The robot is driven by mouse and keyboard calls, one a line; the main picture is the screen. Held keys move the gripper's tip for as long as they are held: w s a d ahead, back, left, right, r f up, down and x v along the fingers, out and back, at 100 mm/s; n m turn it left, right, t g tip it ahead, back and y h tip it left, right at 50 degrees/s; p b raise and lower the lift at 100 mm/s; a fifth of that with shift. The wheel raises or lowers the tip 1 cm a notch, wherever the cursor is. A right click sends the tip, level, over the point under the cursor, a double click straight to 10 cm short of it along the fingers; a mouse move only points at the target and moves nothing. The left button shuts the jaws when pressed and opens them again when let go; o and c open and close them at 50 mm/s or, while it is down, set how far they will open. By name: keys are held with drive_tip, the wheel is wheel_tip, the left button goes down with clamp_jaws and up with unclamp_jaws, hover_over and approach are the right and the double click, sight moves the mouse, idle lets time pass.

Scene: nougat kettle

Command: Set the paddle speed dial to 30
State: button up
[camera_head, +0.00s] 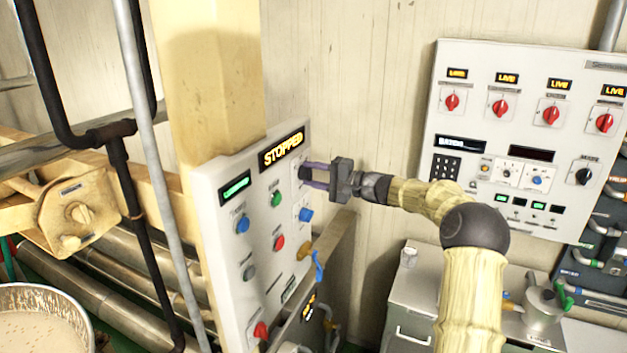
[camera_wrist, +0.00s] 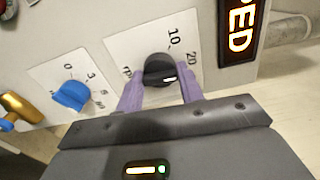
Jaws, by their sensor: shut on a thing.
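The paddle speed dial (camera_wrist: 160,68) is a black round knob on a white label plate. In the wrist view, 10 and 20 are printed above and to the right of it. A short white mark on the knob points right, below the 20; the number it faces is hidden behind a finger. My gripper (camera_wrist: 159,84) has its two purple fingers shut on the knob, one on each side. In the head view my gripper (camera_head: 307,174) reaches from the right to the dial (camera_head: 304,174), below the STOPPED sign (camera_head: 283,149).
A blue knob (camera_wrist: 71,95) with its own scale sits beside the dial. A second panel with red switches (camera_head: 505,150) hangs on the right wall.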

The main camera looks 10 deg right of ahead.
drive_tip(key=shift+f+m+p, duration=0.1)
drive_tip(key=shift+m+p, duration=1)
drive_tip(key=shift+m, duration=3.5)
drive_tip(key=o, duration=1)
drive_tip(key=b+v, duration=0.6)
drive_tip(key=v, duration=1.1)
drive_tip(key=shift+s+d, duration=0.15)
drive_tip(key=shift+d, duration=0.05)
drive_tip(key=shift+a, duration=0.1)
